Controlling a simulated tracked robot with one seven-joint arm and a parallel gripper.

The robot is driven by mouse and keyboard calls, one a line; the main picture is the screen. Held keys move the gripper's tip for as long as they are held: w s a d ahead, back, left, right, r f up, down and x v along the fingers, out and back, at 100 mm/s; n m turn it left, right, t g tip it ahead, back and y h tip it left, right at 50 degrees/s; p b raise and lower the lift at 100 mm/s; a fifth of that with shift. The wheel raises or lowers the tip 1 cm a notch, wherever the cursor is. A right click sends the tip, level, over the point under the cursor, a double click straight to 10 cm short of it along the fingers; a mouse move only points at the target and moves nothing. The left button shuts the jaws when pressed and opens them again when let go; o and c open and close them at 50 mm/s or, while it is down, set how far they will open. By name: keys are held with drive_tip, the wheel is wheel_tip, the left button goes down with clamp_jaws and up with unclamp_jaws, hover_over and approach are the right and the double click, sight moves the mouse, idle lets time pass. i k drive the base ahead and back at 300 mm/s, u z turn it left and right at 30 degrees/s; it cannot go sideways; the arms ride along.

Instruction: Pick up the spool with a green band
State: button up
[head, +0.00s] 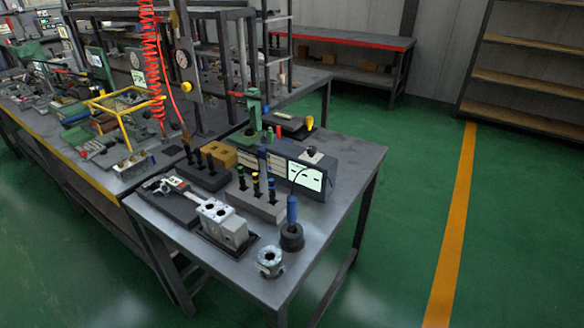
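Several dark upright spools stand in a grey block on the front table. The left spool (241,178) seems to have a green band near its top, but it is small and hard to read. The middle spool (256,185) shows a yellow band. The right spool (272,190) has a coloured band that I cannot name surely. The grey block (262,209) holds them upright, with their upper parts exposed. A pale grey valve block (224,226) with holes in its top sits on a dark tray to the front left. My gripper is not in view.
Behind left is a dark block (208,179) with black pins. A blue-handled tool (292,209) stands in a black holder at right. A round metal part (270,262) sits near the front edge. A meter box (305,178) stands behind. The table's right side (345,195) is clear.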

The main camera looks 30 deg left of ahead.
sight(240, 170)
drive_tip(key=u, duration=1)
drive_tip(key=i, duration=0.1)
drive_tip(key=z, duration=2.45)
drive_tip(key=k, duration=2.2)
drive_tip(key=u, duration=1.9)
drive_tip(key=i, duration=0.95)
drive_tip(key=u, duration=0.15)
